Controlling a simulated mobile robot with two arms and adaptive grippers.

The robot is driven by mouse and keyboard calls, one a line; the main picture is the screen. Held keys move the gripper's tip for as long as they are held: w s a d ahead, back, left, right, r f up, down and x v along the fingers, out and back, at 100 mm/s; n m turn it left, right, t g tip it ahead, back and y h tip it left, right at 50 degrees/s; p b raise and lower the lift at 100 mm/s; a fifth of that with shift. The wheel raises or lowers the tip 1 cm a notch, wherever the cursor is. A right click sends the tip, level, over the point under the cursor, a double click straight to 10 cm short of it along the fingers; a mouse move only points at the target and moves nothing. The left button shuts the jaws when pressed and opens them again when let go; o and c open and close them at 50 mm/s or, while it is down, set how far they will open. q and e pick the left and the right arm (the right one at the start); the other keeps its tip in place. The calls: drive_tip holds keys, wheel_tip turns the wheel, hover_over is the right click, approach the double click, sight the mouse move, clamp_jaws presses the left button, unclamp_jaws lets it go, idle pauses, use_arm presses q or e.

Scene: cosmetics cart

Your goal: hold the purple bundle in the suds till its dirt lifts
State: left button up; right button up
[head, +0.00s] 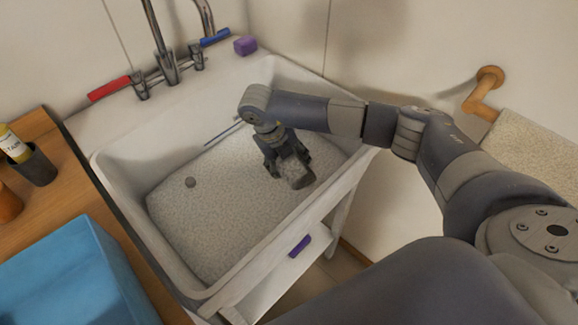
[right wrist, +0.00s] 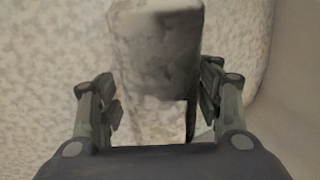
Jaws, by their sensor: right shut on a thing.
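My right gripper (head: 287,172) is low inside the white sink (head: 110,172), over the pale speckled suds (head: 215,215). It is shut on a rolled bundle (head: 300,177) that looks mottled grey and white with a darker end; no purple shows on it. In the right wrist view, the bundle (right wrist: 158,55) sits between the two fingers (right wrist: 160,110) and sticks out beyond them, with speckled suds around it. I cannot tell how deep it sits in the suds. My left gripper is not in view.
A purple block (head: 245,45) sits on the sink's back ledge near the taps (head: 165,70). Another purple item (head: 300,246) is below the sink's front. A blue box (head: 70,275) and a dark cup (head: 36,165) stand on the wooden top at left. A towel (head: 535,155) hangs at right.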

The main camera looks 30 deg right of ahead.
drive_tip(key=shift+s+a, duration=0.1)
drive_tip(key=shift+a, duration=0.2)
idle(0.4)
drive_tip(key=shift+d, duration=0.45)
drive_tip(key=shift+a, duration=0.2)
idle(0.3)
drive_tip(key=shift+a, duration=0.25)
drive_tip(key=shift+d, duration=0.45)
idle(0.3)
